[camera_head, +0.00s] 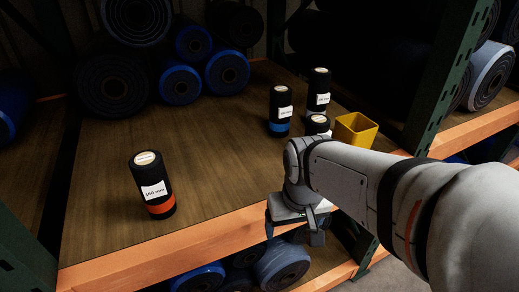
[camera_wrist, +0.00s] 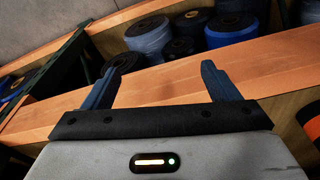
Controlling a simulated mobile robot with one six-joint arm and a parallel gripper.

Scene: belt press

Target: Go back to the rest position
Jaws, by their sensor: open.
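My gripper (camera_head: 296,230) is in front of the shelf's front edge, at the end of my arm that reaches in from the right. In the wrist view its two blue fingers (camera_wrist: 160,70) stand wide apart with nothing between them. The orange shelf beam (camera_wrist: 175,85) passes behind the fingers. A black roll with an orange band and a white label (camera_head: 153,186) stands upright on the left part of the shelf, apart from my gripper.
A blue-banded black roll (camera_head: 280,112) and a black roll (camera_head: 319,90) stand behind my wrist, with another partly hidden. A yellow open container (camera_head: 355,130) is beside them. Large rolls (camera_head: 180,83) lie at the back. A green post (camera_head: 452,70) rises at right. The shelf middle (camera_head: 215,150) is clear.

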